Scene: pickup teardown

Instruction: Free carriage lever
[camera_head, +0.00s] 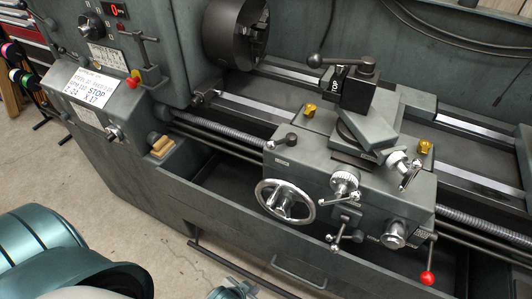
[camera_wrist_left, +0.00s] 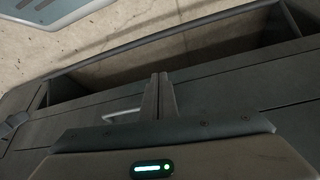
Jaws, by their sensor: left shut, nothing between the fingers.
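The lathe carriage (camera_head: 350,190) stands at the middle right in the head view. Its apron bears a silver handwheel (camera_head: 286,201), a small chrome cross lever (camera_head: 336,238) and a long lever with a red ball (camera_head: 428,277). I cannot tell which one is the carriage lever. My left gripper (camera_head: 240,288) is low in the head view, below and left of the apron, apart from every lever. In the left wrist view its fingers (camera_wrist_left: 157,85) are shut and empty. My right gripper is not seen.
The chuck (camera_head: 236,33) is at the back and the lead screw (camera_head: 220,132) runs across the front. A tray with a handle (camera_head: 298,274) lies below the apron. A sign (camera_head: 90,86) is on the headstock. The floor at lower left is partly open.

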